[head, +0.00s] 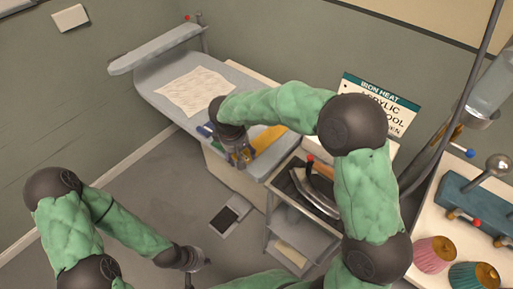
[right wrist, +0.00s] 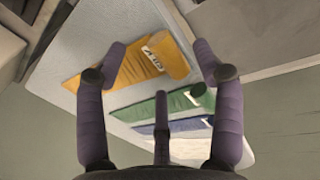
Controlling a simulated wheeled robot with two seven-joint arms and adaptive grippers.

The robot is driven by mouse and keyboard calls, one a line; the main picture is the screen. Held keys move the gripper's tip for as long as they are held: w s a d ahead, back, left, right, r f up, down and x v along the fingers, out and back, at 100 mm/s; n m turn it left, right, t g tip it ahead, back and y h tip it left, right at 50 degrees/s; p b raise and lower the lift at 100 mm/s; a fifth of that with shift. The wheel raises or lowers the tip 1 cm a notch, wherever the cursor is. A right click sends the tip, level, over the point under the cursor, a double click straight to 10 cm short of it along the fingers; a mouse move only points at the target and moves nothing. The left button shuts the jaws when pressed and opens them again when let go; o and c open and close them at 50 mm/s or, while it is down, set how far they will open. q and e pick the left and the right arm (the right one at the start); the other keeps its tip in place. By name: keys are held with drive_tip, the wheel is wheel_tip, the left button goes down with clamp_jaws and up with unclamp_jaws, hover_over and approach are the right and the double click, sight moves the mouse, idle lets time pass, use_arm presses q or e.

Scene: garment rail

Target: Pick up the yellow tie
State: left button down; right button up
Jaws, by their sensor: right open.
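The yellow tie (head: 267,138) lies rolled and flat on the grey board, partly hidden by my right arm and gripper in the head view. In the right wrist view the yellow tie (right wrist: 140,69) has a pale label and a thick rolled end. My right gripper (right wrist: 160,58) is open and empty. Its fingers frame the tie's rolled end in that view, with no visible contact. In the head view, my right gripper (head: 241,154) is over the board near the ties. My left gripper (head: 194,268) is low at the bottom, away from the ties; its jaws are unclear.
A green tie (right wrist: 170,105) and a blue tie (right wrist: 188,125) lie beside the yellow one. A white cloth (head: 196,91) is on the board's far end. A metal trolley (head: 274,217) stands right of the board, with a sign (head: 397,112) behind it.

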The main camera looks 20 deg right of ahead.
sight(242, 157)
drive_tip(key=x, duration=0.3)
drive_tip(key=shift+w+f+b, duration=0.1)
drive_tip(key=shift+w+b, duration=0.05)
drive_tip(key=shift+b, duration=0.2)
drive_tip(key=c, duration=1.3)
